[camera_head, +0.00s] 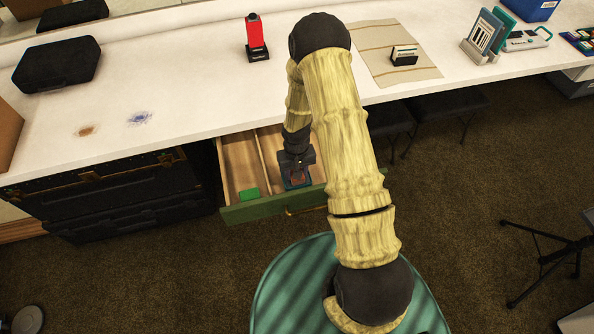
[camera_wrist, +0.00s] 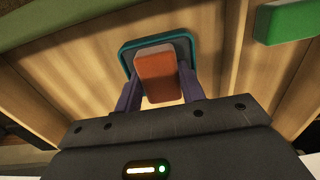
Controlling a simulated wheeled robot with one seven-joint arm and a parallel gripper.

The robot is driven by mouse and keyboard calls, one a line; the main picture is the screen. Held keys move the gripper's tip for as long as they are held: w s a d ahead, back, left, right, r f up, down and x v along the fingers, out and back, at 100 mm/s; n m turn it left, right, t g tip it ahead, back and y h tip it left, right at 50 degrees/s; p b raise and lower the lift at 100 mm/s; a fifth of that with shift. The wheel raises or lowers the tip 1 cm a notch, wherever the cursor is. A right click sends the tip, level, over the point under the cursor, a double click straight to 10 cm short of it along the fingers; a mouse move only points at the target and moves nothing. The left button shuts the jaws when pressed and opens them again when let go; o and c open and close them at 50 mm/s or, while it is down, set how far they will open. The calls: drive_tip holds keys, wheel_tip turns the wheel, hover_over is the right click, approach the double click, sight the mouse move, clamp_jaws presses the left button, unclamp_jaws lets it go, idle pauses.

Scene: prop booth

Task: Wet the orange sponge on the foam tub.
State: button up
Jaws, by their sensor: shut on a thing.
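My gripper (camera_wrist: 160,88) is shut on the orange sponge (camera_wrist: 155,78), with one finger on each side of it. The teal foam tub (camera_wrist: 126,57) lies in the open drawer, directly beyond the sponge in the wrist view. The sponge covers most of the tub's middle, and I cannot tell whether it touches the tub. In the head view my gripper (camera_head: 297,181) points down into the drawer, and hides much of the sponge and the tub.
The wooden drawer with a green front (camera_head: 262,209) is pulled out below the white counter (camera_head: 200,95). A green block (camera_head: 249,195) lies in its left compartment.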

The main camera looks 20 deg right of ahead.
idle(0.4)
drive_tip(key=shift+r+p, duration=2.7)
drive_tip(key=shift+r, duration=0.75)
drive_tip(key=shift+w+r+p, duration=0.1)
drive_tip(key=shift+r+p, duration=0.5)
drive_tip(key=shift+r, duration=0.45)
